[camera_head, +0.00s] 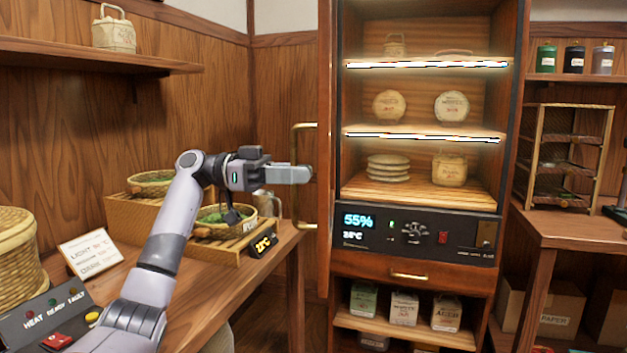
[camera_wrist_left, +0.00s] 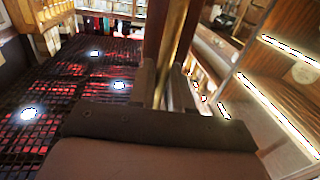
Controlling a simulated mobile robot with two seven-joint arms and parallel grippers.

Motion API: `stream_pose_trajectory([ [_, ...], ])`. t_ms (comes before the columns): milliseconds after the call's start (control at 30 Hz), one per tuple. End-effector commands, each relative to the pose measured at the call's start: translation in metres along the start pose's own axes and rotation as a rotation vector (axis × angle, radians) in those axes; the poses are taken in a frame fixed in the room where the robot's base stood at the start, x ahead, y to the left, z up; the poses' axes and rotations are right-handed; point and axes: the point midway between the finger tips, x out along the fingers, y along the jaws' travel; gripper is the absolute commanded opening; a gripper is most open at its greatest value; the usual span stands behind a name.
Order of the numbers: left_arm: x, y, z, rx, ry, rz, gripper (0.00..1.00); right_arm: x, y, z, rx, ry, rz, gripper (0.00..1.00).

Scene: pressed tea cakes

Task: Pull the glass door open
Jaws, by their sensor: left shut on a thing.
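The glass door (camera_head: 325,110) of the lit cabinet shows in the head view as a narrow upright wooden strip at the cabinet's left side, seen nearly edge-on. It looks swung open; its glass is hard to make out. Its brass handle (camera_head: 296,128) stands out to the left of the strip. My left gripper (camera_head: 302,174) is shut on the handle's upright bar. In the left wrist view the brass bar (camera_wrist_left: 172,65) runs between my left fingers (camera_wrist_left: 165,90), beside dark wood. My right gripper is in neither view.
The cabinet shelves hold round pressed tea cakes (camera_head: 389,106) and wrapped packs (camera_head: 449,169). A control panel (camera_head: 415,233) sits below them. A wooden table (camera_head: 215,300) with baskets and a small sign lies under my left arm. A side counter (camera_head: 575,228) stands at right.

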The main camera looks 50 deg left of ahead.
Motion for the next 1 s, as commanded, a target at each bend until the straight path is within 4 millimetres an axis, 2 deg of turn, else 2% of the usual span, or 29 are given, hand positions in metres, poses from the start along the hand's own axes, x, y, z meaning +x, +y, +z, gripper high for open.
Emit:
stream_pose_trajectory([
  [200,-0.013,-0.005,0.001,-0.001,-0.003,0.000,0.00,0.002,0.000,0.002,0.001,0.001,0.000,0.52],
  [667,-0.016,-0.006,0.001,-0.002,-0.005,0.000,0.00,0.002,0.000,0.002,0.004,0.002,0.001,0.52],
  [700,-0.016,-0.006,0.001,-0.002,-0.005,0.000,0.25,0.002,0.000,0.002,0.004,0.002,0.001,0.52],
  [733,-0.016,-0.006,0.001,-0.002,-0.005,0.000,0.33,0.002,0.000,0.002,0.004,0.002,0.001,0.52],
  [1000,-0.016,-0.006,0.001,-0.001,-0.003,-0.001,0.33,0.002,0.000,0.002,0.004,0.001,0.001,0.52],
])
